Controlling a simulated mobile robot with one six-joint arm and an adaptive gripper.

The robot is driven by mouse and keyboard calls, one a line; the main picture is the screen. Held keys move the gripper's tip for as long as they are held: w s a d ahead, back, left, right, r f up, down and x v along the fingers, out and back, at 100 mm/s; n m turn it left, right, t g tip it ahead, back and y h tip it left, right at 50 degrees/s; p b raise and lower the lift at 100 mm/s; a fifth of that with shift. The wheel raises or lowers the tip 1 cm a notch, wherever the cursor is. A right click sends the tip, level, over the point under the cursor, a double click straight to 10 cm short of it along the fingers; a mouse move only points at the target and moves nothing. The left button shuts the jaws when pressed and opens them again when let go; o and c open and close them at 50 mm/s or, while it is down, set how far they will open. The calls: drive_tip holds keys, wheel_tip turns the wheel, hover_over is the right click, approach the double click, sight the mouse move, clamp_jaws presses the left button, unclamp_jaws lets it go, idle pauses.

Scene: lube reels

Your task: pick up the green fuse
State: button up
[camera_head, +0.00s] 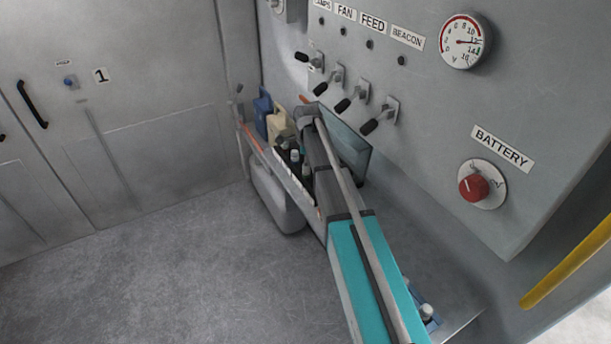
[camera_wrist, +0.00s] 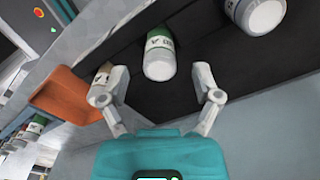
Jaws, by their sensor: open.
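A white cylinder with a green band and dark lettering, which looks like the green fuse (camera_wrist: 160,52), lies on a dark surface at the top middle of the wrist view. My gripper (camera_wrist: 158,71) is open, one finger on each side of the fuse's near end, with visible gaps on both sides. I cannot tell its height above the fuse. In the head view my arm hides the gripper and the fuse.
A tan cylinder (camera_wrist: 101,82) is close behind the left finger, beside an orange piece (camera_wrist: 65,94). In the head view, a blue container (camera_head: 262,108) and switch levers (camera_head: 345,104) are near my arm.

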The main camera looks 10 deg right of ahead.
drive_tip(key=shift+a+f+b, duration=0.1)
drive_tip(key=shift+f+b, duration=1.6)
drive_tip(key=shift+f, duration=0.3)
drive_tip(key=shift+s+r, duration=0.1)
drive_tip(key=shift+r, duration=0.1)
drive_tip(key=c, duration=1)
clamp_jaws()
